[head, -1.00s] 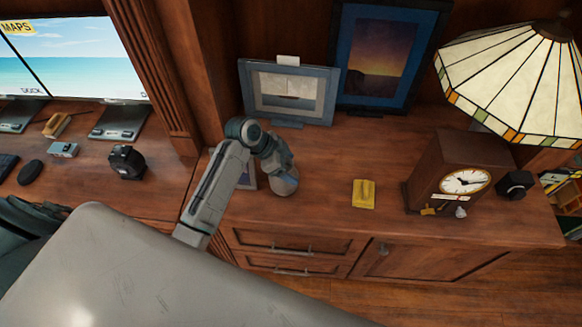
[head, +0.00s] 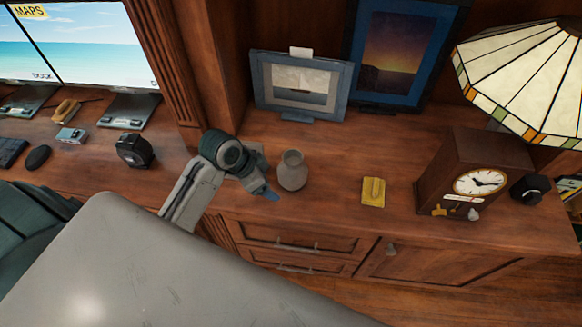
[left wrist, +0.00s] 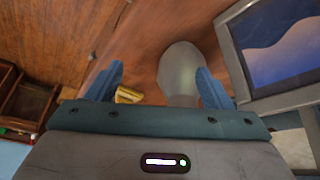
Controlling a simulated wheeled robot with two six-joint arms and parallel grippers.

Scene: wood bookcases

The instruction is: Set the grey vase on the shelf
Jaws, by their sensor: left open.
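The grey vase (head: 292,174) stands upright on the wooden cabinet top (head: 330,185), with its mouth up. My left gripper (head: 270,194) is open just left of and in front of the vase in the head view. In the left wrist view the vase (left wrist: 180,70) shows ahead of the open fingers (left wrist: 160,72), closer to the right finger. Nothing is gripped in it. My right gripper is not in view.
A yellow object (head: 373,192) lies right of the vase, before a wooden clock (head: 465,180). A grey-framed picture (head: 298,85) and a dark-framed picture (head: 400,50) stand behind. A stained-glass lamp (head: 525,80) is at right. The top between vase and clock is mostly clear.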

